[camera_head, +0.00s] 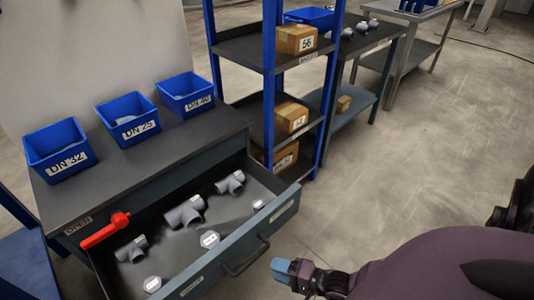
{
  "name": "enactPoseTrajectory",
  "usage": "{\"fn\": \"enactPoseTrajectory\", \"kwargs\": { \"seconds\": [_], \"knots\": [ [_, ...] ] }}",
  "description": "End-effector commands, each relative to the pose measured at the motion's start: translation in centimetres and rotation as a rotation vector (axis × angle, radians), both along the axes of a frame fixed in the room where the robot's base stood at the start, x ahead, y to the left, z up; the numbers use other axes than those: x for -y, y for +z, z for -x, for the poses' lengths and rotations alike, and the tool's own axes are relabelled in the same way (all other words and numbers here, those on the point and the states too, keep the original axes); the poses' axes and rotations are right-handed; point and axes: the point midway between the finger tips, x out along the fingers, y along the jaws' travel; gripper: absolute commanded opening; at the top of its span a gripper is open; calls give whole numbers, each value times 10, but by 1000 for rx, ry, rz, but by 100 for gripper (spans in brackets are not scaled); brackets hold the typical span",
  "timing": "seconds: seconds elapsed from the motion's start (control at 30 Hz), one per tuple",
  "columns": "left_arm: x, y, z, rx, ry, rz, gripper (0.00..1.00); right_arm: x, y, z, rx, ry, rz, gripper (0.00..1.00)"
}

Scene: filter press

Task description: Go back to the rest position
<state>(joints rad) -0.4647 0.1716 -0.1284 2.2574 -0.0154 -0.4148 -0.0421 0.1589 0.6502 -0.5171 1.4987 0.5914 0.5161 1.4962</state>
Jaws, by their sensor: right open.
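My right gripper (285,269) shows at the bottom of the view, with blue fingertips pointing left. It is open, with nothing seen between its fingers. It hangs over the floor just right of the open drawer (238,258), apart from the drawer's front panel and handle. My right arm comes in from the lower right. My left gripper is out of view.
The open drawer holds grey tee fittings (186,212) and small caps. A red lever (106,230) sits at its left edge. Blue bins (129,118) stand on the cabinet. A shelf rack (270,70) with boxes stands behind. Floor at right is clear.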

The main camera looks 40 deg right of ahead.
Motion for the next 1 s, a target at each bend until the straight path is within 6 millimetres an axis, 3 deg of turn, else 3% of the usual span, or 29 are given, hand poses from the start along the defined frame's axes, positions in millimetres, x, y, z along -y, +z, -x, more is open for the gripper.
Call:
{"fn": "enactPoseTrajectory", "kwargs": {
  "seconds": [0.27, 1.0],
  "knots": [
    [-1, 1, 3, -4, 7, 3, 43, 7, 3, 16, 0, 0, 0, 41],
    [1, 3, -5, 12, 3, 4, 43, 8, 3, 16, -1, 0, 0, 41]
  ]
}}
